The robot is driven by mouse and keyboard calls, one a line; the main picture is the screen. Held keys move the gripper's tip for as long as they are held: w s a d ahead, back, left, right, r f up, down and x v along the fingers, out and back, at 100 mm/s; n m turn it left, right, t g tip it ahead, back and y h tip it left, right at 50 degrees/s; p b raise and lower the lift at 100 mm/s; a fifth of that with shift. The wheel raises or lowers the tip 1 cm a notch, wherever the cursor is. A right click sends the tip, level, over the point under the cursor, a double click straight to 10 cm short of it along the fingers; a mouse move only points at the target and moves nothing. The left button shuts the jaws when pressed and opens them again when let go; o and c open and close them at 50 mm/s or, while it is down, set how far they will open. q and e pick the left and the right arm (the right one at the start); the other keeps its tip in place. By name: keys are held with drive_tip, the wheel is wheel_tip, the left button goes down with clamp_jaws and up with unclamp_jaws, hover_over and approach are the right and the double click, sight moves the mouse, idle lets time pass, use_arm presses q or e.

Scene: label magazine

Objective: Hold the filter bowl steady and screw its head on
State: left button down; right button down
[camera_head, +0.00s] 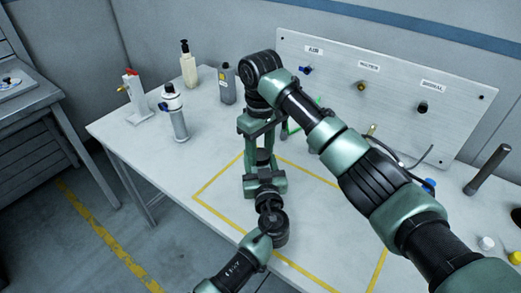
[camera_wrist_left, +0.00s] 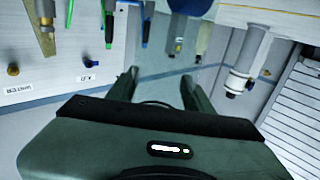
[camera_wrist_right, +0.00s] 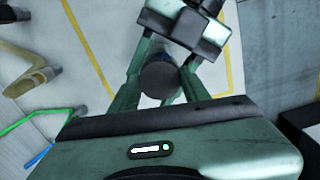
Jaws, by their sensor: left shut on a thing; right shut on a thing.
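In the head view, a dark cylinder, the filter head (camera_head: 263,158), is between the fingers of my right gripper (camera_head: 261,148), which points down from above. The right wrist view shows its dark grey round top (camera_wrist_right: 159,78) between the right fingers (camera_wrist_right: 158,88). My left gripper (camera_head: 265,178) reaches in from the front, just below the right one, and its body shows in the right wrist view (camera_wrist_right: 190,22). The left fingers (camera_wrist_left: 160,80) stand apart in the left wrist view. The filter bowl they hold cannot be made out, and the joint between bowl and head is hidden.
A yellow taped rectangle (camera_head: 214,184) marks the white table. A silver canister (camera_head: 177,120), a red-topped stand (camera_head: 134,98), a pump bottle (camera_head: 188,66) and a grey bottle (camera_head: 227,88) stand left. A labelled panel (camera_head: 390,90) is behind. Small caps (camera_head: 486,243) lie right.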

drive_tip(key=m, duration=0.4)
drive_tip(key=shift+m, duration=0.3)
drive_tip(key=c, duration=0.7)
unclamp_jaws()
drive_tip(key=shift+r, duration=2.3)
